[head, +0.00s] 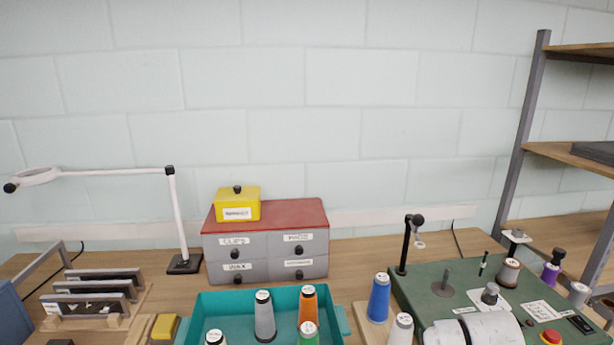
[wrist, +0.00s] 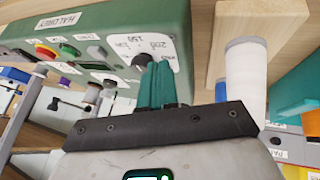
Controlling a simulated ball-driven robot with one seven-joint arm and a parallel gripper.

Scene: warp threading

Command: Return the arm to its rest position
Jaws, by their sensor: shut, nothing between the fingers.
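My gripper (wrist: 160,78) shows in the wrist view as two teal fingers, pressed together with nothing between them. The fingers are in front of a pale dial panel (wrist: 120,47) on the green machine (wrist: 40,25). I cannot tell whether they touch it. In the head view the gripper does not show, so its place relative to the bench is seen only from the wrist. A white-grey cone (wrist: 246,80) stands close to the right of the fingers, apart from them.
The teal tray (head: 206,301) holds several thread cones. A blue cone (head: 378,298) stands between it and the green machine (head: 453,278). A grey drawer cabinet (head: 267,260), a white lamp (head: 177,215) and a shelf rack (head: 524,130) stand around. Space above the bench is clear.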

